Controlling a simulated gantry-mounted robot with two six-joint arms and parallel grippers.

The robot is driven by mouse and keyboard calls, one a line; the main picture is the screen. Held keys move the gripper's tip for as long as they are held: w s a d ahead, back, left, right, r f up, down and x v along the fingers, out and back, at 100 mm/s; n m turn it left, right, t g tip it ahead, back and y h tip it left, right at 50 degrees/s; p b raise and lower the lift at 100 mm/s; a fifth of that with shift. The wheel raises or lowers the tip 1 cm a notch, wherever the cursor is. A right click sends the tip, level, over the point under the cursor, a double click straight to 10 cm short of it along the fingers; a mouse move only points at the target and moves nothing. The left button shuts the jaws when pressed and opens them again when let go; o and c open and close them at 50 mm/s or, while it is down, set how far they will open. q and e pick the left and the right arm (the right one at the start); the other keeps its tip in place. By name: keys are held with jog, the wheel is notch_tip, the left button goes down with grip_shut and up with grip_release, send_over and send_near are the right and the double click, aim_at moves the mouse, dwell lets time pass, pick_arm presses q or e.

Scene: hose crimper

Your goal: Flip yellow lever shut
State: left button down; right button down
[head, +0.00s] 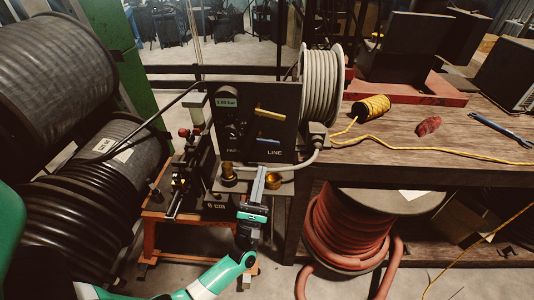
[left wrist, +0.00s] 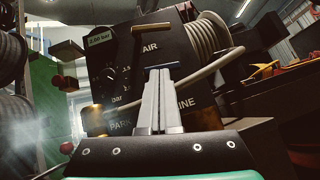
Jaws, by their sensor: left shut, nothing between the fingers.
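The yellow lever (head: 270,113) sits on the upper part of a black control panel (head: 287,95) and lies nearly crosswise. It also shows in the left wrist view (left wrist: 150,28), above the AIR label. A blue lever (head: 268,142) sits lower on the panel, above the LINE label. My left gripper (head: 260,175) is shut and empty, below and in front of the panel. In the left wrist view its fingertips (left wrist: 161,78) point up toward the panel, just below the blue lever, and overlap the view of the panel. Contact with the panel cannot be told. My right gripper is not in view.
A grey hose coil (head: 322,88) stands beside the panel. Brass fittings (head: 228,172) lie below it. Black hose reels (head: 60,75) fill the left. The wooden bench (head: 390,145) holds yellow cord (head: 371,107); a red hose reel (head: 350,235) stands beneath.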

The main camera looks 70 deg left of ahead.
aim_at(268, 141)
pick_arm(q)
jog(key=p+x, duration=0.1)
jog(key=x, duration=0.9)
jog(key=shift+d+r, duration=0.1)
jog(key=shift+r, duration=0.1)
jog(key=r, duration=0.2)
jog(key=r+p, duration=0.1)
jog(key=shift+w+d+r, duration=0.15)
jog(key=shift+w+d, duration=0.15)
jog(key=shift+w, duration=0.05)
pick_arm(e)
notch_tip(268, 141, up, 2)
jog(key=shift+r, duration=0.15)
